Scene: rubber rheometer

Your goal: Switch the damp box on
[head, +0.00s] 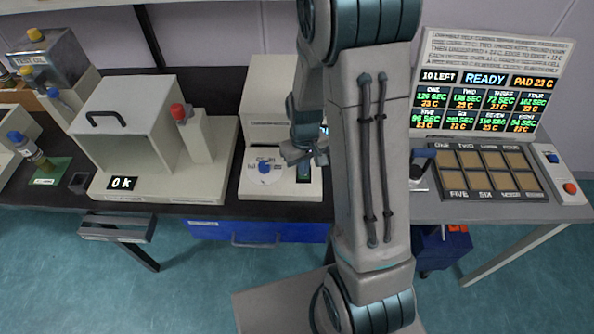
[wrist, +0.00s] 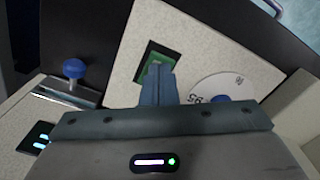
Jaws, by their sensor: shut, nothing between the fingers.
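A cream machine (head: 270,115) stands at the middle of the bench, partly behind my arm; I take it for the damp box, though no label is readable. Its low front deck carries a white dial with a blue knob (head: 264,167) and a green switch in a dark frame (head: 303,174). In the wrist view the dial (wrist: 225,88) lies right of the green switch (wrist: 150,60). My gripper (head: 305,155) is shut and empty above the deck. In the wrist view its fingertips (wrist: 160,68) overlap the switch and hide part of it; I cannot tell whether they touch.
At left stands a box with a black handle (head: 105,118), a red knob (head: 178,112) and a display reading 0 k. At right are a tray of several pads (head: 490,170), a READY board (head: 487,78) and a blue-handled lever (head: 423,153), near my arm.

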